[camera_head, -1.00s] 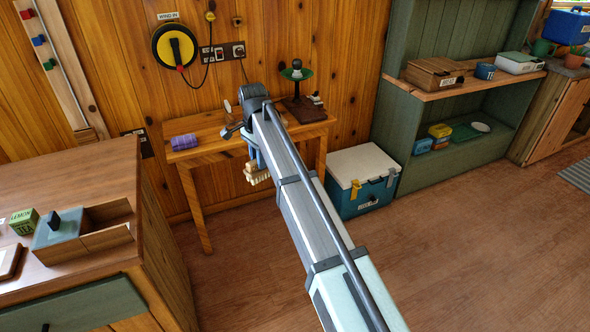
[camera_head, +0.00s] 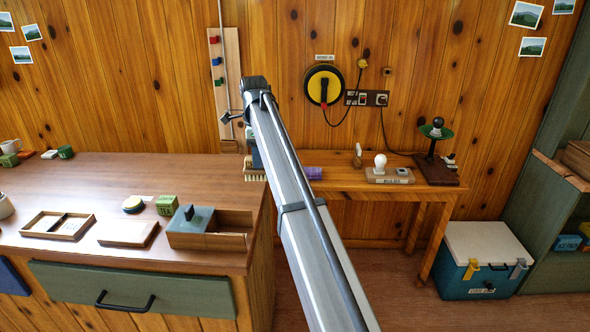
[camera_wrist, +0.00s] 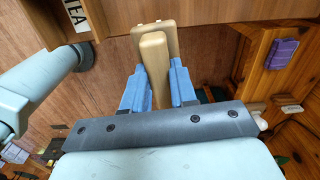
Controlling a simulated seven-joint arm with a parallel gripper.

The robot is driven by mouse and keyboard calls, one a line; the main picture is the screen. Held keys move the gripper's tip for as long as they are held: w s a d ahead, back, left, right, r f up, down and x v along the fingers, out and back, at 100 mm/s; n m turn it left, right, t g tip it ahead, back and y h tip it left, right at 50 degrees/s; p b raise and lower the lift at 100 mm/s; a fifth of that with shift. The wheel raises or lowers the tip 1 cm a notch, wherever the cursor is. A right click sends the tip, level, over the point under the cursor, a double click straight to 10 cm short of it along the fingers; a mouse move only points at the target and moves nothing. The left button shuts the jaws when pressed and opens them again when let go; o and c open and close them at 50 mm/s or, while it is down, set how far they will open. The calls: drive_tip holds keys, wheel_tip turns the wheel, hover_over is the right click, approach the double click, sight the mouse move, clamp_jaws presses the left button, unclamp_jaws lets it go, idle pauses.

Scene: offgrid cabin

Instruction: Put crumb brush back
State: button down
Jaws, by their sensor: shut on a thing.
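My gripper (camera_head: 253,158) is shut on the crumb brush (camera_head: 254,177), whose pale bristles show below the blue fingers near the counter's right back corner. My arm hides part of the brush and gripper. In the wrist view, the brush's pale wooden body (camera_wrist: 152,62) sits between the two blue fingers of my gripper (camera_wrist: 160,88). Whether the brush touches any surface below cannot be told.

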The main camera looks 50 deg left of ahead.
drive_tip(key=s+a+r, duration=0.3)
drive_tip(key=s+a, duration=0.2)
drive_tip(key=s, duration=0.2)
drive_tip(key=shift+s+a+r+m, duration=0.2)
drive_tip(key=shift+a+r+m, duration=0.05)
drive_tip(key=shift+a+m, duration=0.15)
drive_tip(key=shift+f, duration=6.7)
drive_tip(key=shift+f, duration=0.3)
drive_tip(key=c, duration=0.8)
unclamp_jaws()
drive_tip(key=shift+r, duration=0.1)
wheel_tip(320, 180, up, 14)
drive_tip(key=shift+f, duration=0.2)
